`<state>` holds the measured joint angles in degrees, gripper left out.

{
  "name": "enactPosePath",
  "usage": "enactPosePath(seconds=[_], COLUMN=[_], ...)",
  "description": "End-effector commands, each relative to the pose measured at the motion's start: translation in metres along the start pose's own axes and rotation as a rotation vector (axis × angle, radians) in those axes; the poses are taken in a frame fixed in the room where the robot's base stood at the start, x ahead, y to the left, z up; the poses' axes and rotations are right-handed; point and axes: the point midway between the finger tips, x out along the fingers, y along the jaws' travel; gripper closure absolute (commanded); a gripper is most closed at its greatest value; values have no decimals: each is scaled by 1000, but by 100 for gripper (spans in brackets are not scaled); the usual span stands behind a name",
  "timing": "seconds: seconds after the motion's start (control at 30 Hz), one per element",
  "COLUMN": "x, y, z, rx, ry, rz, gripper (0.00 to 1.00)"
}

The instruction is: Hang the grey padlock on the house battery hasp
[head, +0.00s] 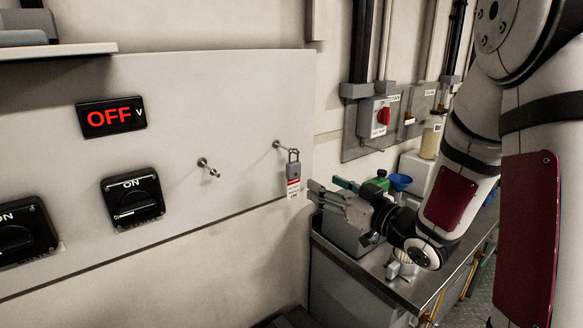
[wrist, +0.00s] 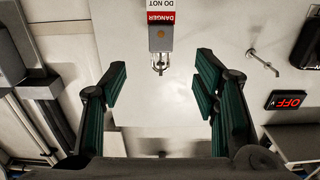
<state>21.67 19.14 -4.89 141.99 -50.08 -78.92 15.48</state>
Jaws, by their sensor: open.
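The grey padlock (head: 293,170) hangs by its shackle from the right peg (head: 278,144) on the pale wall panel, with a red and white danger tag below it. In the wrist view the padlock (wrist: 160,39) appears upside down at the top centre, its shackle between the fingertip lines. My gripper (head: 322,194) is open and empty, just right of the padlock and apart from it. Its two green-padded fingers (wrist: 161,78) show in the wrist view. A rotary switch (head: 132,199) marked ON sits on the panel. I cannot tell which fitting is the house battery hasp.
A second, bare peg (head: 208,167) stands left of the padlock and also shows in the wrist view (wrist: 262,62). A red OFF display (head: 111,117) is at upper left, another ON switch (head: 22,232) at far left. A cluttered metal counter (head: 388,285) stands below my gripper.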

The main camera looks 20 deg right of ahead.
Motion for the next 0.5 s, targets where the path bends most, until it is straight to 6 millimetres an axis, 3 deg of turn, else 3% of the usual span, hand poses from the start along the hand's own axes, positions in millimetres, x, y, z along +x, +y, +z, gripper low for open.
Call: enactPosePath(seconds=[0.3, 0.5], x=[59, 76], y=[-1, -1], z=[0, 0], rx=[0, 1], ry=[0, -1], rz=[-2, 0], gripper=[45, 45])
